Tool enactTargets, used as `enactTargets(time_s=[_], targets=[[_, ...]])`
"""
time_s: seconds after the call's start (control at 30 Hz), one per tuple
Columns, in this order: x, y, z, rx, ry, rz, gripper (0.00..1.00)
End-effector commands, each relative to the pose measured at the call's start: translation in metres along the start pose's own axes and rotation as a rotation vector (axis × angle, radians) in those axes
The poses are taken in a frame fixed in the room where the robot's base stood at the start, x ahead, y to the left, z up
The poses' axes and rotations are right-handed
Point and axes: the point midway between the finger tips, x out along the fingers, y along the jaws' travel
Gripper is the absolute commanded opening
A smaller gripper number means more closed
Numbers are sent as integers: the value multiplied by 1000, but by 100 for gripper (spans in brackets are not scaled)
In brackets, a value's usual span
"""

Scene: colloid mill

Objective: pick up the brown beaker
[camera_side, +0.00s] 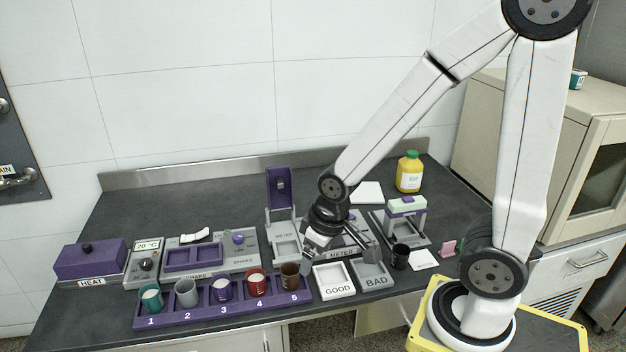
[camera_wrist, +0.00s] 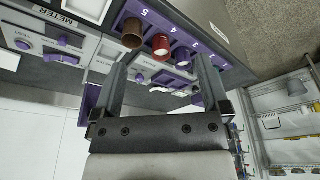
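The brown beaker (camera_side: 289,275) stands upright in slot 5 at the right end of the purple numbered rack (camera_side: 180,321). In the wrist view the brown beaker (camera_wrist: 132,36) appears at the upper left, just beyond the tip of the left-hand finger. My gripper (camera_side: 308,258) hangs tilted just right of and above the beaker in the side view. In the wrist view my gripper (camera_wrist: 161,65) has its two fingers wide apart with nothing held between them. The side view hides the exact gap between fingers and beaker.
The red beaker (camera_side: 256,282) stands in slot 4, close beside the brown one. Purple (camera_side: 222,290), grey (camera_side: 187,293) and teal (camera_side: 151,298) beakers fill the other slots. The GOOD tray (camera_side: 335,290) and BAD tray (camera_side: 374,281) lie right of the rack. A meter stands behind my gripper.

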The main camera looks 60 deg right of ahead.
Motion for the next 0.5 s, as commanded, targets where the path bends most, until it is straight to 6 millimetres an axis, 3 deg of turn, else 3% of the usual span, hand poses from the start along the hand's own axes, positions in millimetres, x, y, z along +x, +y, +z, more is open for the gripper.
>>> enactTargets(time_s=[0.33,0.5], targets=[[1,1,0,18,-10,-2,100],[9,8,-2,109,-64,-12,100]])
